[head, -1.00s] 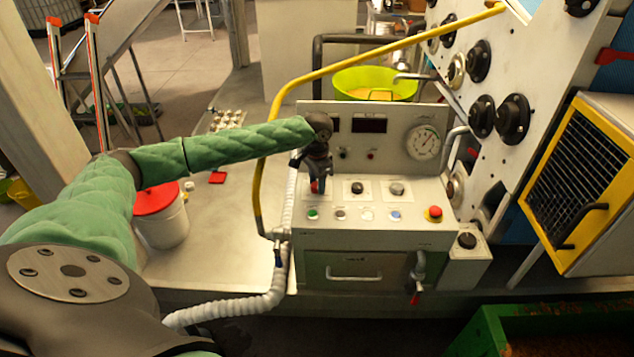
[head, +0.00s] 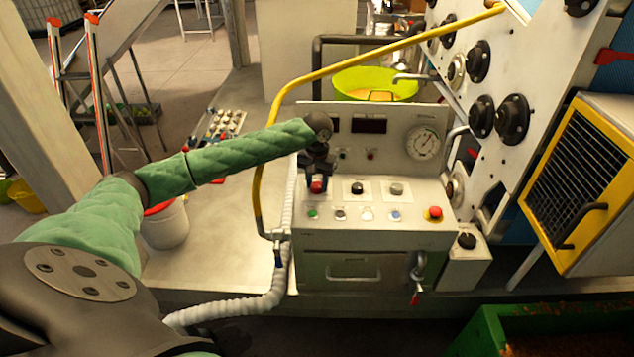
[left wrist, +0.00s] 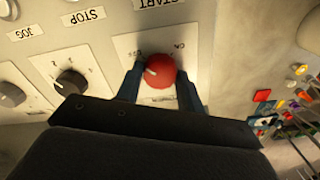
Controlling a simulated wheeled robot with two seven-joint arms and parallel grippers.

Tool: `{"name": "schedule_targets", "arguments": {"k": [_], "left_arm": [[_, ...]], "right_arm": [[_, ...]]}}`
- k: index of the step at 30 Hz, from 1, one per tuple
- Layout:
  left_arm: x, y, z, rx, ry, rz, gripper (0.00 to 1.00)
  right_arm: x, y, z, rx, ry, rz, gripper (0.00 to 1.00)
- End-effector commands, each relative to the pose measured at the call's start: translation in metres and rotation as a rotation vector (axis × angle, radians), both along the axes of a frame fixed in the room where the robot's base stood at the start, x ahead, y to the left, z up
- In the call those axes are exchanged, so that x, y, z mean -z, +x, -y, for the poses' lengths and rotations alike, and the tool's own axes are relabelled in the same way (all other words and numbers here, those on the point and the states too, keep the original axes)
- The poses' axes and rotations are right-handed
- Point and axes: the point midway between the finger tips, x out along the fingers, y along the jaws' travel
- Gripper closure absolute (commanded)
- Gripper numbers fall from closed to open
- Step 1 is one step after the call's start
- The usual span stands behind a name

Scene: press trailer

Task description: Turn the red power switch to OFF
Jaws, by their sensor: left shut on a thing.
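The red power switch (head: 317,187) is at the left of the control panel's row of knobs. In the left wrist view it is a round red knob (left wrist: 162,74) with a white mark on its left side, toward the left of two small upside-down labels. My left gripper (head: 317,175) reaches down to it from above. In the left wrist view the fingers (left wrist: 160,80) stand on both sides of the knob, shut on it. The fingers hide part of the plate around the switch. My right gripper is not in view.
A black knob (head: 357,188) and a grey knob (head: 396,189) sit to the right. Several push buttons line the front, with a red emergency button (head: 434,213) at the right. A yellow rail (head: 300,86) passes behind my forearm.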

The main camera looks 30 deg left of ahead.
Motion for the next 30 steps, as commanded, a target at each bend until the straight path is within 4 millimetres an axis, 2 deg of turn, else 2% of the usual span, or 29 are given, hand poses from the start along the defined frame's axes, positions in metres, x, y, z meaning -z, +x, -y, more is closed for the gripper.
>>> {"name": "schedule_targets", "arguments": {"k": [14,15,17,18,26,30], "left_arm": [[-0.0024,0.0012,-0.0013,-0.013,0.002,0.004,0.85],[-0.0023,0.0011,-0.0013,-0.013,0.002,0.004,0.55],[-0.0019,0.0009,-0.0012,-0.013,0.001,0.003,0.43],[-0.0016,0.0007,-0.0010,-0.012,0.001,0.002,0.41],[-0.0007,0.0002,-0.0004,-0.011,0.001,0.001,0.41],[-0.0076,0.0006,-0.0007,-0.012,0.001,0.002,0.41]], "right_arm": [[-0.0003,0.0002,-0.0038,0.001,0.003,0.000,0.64],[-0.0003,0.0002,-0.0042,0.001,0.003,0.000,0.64],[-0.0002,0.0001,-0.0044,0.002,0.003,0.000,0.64],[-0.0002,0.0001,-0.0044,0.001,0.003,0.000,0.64],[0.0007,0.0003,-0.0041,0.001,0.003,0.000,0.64],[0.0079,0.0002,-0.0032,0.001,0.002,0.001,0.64]]}}
